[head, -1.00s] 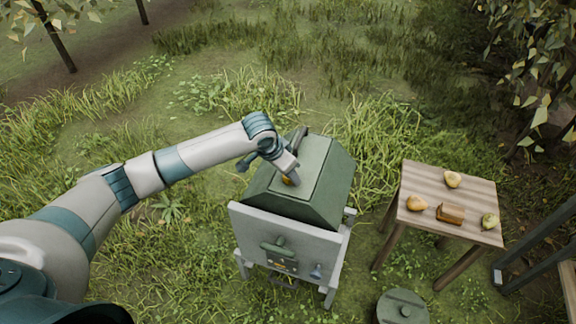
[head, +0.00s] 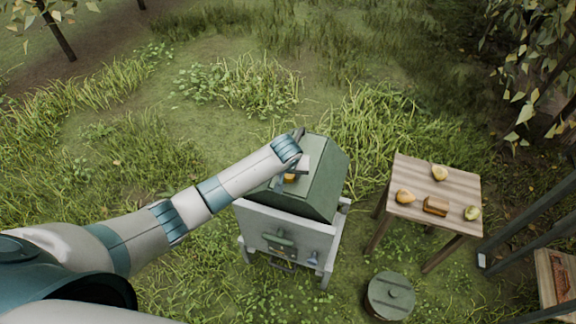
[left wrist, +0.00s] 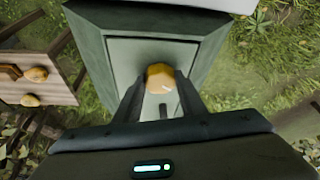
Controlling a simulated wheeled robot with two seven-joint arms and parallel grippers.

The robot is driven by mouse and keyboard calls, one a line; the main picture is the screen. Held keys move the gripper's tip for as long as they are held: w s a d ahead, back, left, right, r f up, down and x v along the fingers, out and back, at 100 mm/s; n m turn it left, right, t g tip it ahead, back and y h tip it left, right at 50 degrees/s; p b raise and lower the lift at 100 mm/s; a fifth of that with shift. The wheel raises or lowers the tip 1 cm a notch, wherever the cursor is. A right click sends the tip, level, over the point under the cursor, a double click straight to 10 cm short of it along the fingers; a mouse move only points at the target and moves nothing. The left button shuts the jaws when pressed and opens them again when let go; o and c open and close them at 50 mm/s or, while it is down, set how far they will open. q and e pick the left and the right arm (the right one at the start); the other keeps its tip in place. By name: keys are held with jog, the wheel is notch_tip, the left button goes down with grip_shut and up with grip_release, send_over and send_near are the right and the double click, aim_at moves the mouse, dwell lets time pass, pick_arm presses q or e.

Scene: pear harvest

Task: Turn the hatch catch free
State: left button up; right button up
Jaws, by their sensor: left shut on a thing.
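The green box (head: 322,205) has a sloped top with a paler hatch panel, which also shows in the left wrist view (left wrist: 185,52). A rounded yellow-orange piece (left wrist: 160,77), which appears to be the hatch catch, sits over this panel. It also shows in the head view (head: 290,178), partly covered by the gripper. My left gripper (head: 292,177) is at the box top, its two fingers (left wrist: 160,88) shut on this piece from both sides. How far the catch is turned cannot be told. My right gripper is not in view.
The green box stands on a grey-white stand (head: 268,218) with a green handle (head: 280,237) in front. A round green lidded drum (head: 390,297) stands on the grass below.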

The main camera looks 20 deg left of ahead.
pick_arm(q)
jog(key=n+p, duration=0.1)
jog(key=n+y, duration=0.1)
jog(key=shift+d+r+n+p, duration=0.15)
jog(key=shift+d+n+p, duration=0.1)
jog(key=shift+n+p, duration=0.15)
jog(key=shift+w+n+g+y+p, duration=0.1)
jog(key=shift+n+g+y+p, duration=0.5)
jog(key=shift+n, duration=1.2)
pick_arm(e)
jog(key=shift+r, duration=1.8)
pick_arm(q)
jog(key=shift+a, duration=0.1)
jog(key=o, duration=1)
jog(key=shift+o, duration=0.2)
jog(key=b+v, duration=0.3)
jog(key=v, duration=1.4)
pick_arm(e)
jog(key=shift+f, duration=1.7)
